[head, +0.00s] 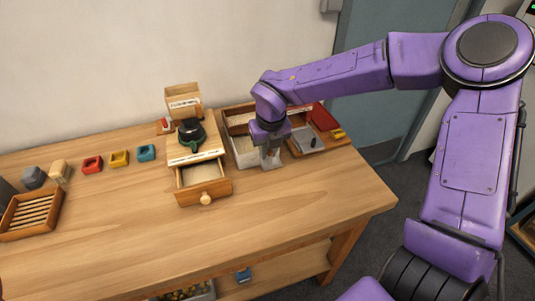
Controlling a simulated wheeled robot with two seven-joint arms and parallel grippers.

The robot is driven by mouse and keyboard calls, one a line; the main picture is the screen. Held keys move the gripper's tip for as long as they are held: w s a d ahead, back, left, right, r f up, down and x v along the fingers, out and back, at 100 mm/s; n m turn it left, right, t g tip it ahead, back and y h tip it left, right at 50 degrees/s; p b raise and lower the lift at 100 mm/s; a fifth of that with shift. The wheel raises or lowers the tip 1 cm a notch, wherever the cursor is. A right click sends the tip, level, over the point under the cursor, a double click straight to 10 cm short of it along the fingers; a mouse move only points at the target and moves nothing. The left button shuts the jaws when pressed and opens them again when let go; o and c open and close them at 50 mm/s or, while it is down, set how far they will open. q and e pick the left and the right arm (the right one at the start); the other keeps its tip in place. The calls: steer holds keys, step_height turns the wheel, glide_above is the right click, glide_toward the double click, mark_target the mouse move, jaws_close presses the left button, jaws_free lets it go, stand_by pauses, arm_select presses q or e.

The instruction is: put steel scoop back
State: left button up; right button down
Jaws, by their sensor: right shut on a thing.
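My right gripper (270,161) is at the back right of the table, pointing down at the front of a pale open bin (243,150). It is shut on what seems to be the steel scoop; the gripper and its small size hide most of it, so its tilt cannot be told. I cannot tell whether it touches the bin or the table. A grey tray (301,149) with a small dark item lies just right of the gripper. My left gripper is out of view.
A wooden box with an open drawer (203,189) and a dark green-black object (191,132) on top stands left of the gripper. A red tray (322,117) lies at right. Red, yellow and blue blocks and a slatted wooden tray (33,232) stand further left. The front tabletop (290,218) is clear.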

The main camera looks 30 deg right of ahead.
steer(key=f, duration=0.2)
steer(key=w+d+f+p, duration=0.1)
steer(key=w+f+p, duration=0.1)
steer(key=f, duration=0.1)
steer(key=shift+d+f, duration=0.25)
steer(key=shift+f, duration=0.1)
steer(key=shift+w+f, duration=0.25)
steer(key=shift+f, duration=0.15)
steer(key=c, duration=1.1)
jaws_free()
steer(key=shift+s, duration=0.1)
steer(key=shift+r, duration=0.1)
steer(key=r, duration=0.4)
steer(key=s+r+b, duration=0.1)
steer(key=r, duration=0.3)
steer(key=s+r, duration=0.1)
steer(key=r, duration=0.3)
steer(key=shift+a+b, duration=0.25)
steer(key=shift+b, duration=0.05)
